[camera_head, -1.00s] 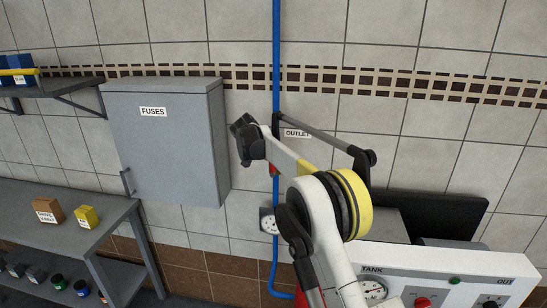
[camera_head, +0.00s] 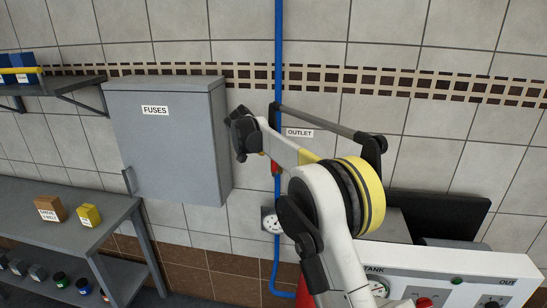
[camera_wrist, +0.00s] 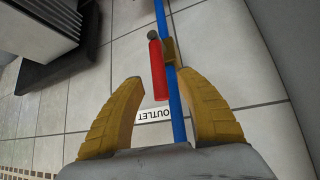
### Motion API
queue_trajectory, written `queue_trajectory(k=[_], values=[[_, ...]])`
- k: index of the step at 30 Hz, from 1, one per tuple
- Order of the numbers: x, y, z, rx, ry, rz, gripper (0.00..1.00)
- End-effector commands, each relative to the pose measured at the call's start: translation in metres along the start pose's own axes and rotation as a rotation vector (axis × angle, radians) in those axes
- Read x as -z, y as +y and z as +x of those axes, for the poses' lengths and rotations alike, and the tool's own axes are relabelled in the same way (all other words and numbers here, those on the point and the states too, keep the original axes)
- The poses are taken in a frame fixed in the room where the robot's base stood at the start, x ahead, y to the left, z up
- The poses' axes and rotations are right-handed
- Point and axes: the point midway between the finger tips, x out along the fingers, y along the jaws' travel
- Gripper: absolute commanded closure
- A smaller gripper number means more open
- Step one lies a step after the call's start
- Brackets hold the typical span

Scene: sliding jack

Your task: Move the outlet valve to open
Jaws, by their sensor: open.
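The outlet valve has a red lever handle (camera_wrist: 157,70) and a brass body (camera_wrist: 169,51) on a vertical blue pipe (camera_wrist: 180,112). The handle lies almost along the pipe, beside it. In the head view, a small piece of the red handle (camera_head: 275,168) shows beside my arm; the rest is hidden. In the wrist view, my gripper (camera_wrist: 160,80) is open, with its two yellow fingers spread to either side of the handle's free end and the pipe. Nothing is visibly held. I cannot tell how far the fingertips are from the handle in depth.
An OUTLET label (camera_head: 299,132) is on the tiled wall. A grey FUSES cabinet (camera_head: 167,150) hangs left of the pipe. A pressure gauge (camera_head: 271,221) sits below the valve. A white control panel (camera_head: 440,275) stands at lower right, and a grey shelf (camera_head: 110,222) at lower left.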

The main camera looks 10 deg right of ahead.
Motion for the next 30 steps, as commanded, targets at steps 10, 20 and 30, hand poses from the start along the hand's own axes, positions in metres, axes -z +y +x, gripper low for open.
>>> queue_trajectory(k=[10, 20, 30], values=[[-0.001, 0.000, -0.067, 0.000, 0.000, -0.001, 0.58], [0.000, 0.000, -0.077, -0.001, 0.000, 0.000, 0.58], [-0.014, 0.043, -0.092, 0.022, -0.039, -0.045, 0.58]])
